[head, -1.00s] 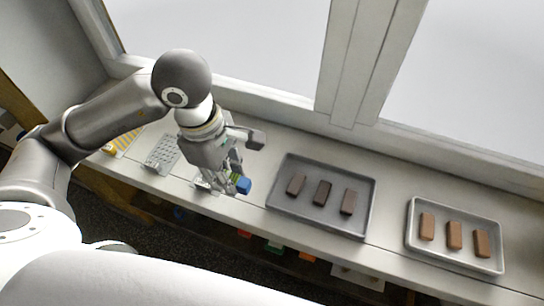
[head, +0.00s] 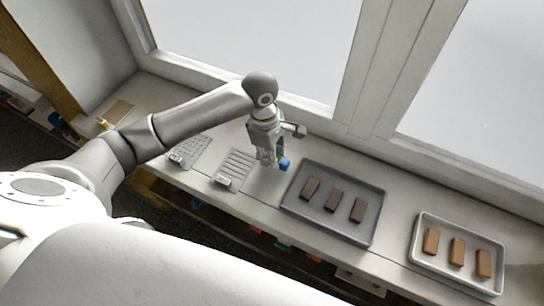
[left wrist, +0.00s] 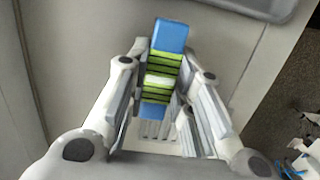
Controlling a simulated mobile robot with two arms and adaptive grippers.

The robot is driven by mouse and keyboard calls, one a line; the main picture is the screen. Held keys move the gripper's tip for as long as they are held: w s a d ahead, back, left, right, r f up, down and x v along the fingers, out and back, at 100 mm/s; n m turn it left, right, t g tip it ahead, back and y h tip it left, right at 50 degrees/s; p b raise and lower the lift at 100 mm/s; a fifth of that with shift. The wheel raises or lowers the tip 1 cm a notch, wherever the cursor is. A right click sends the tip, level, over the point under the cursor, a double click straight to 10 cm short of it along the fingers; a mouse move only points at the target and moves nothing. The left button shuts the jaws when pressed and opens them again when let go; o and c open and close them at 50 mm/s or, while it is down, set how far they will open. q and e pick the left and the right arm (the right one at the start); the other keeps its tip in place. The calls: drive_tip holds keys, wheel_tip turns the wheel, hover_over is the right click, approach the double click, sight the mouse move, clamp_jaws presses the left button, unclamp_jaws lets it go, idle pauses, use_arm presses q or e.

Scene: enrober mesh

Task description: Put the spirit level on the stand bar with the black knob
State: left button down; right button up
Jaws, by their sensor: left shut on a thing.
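My left gripper (head: 272,161) is above the counter, between a slotted plate and the dark-brown-bar tray. It is shut on the spirit level, whose blue end (head: 285,164) sticks out past the fingers in the head view. In the left wrist view the spirit level (left wrist: 162,64) is green with dark stripes and blue ends, lying lengthwise between the fingers (left wrist: 158,92). I cannot make out a stand bar or a black knob in either view. My right gripper is not in view.
The slotted plate (head: 234,168) and a perforated plate (head: 189,150) lie on the counter (head: 395,230) to the left. A dark tray (head: 332,234) and a lighter tray (head: 455,282) hold brown bars. The window frame (head: 365,70) runs behind.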

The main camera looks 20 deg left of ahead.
use_arm(q)
drive_tip(key=shift+f, duration=1.1)
drive_tip(key=c, duration=1.7)
unclamp_jaws()
drive_tip(key=o, duration=0.4)
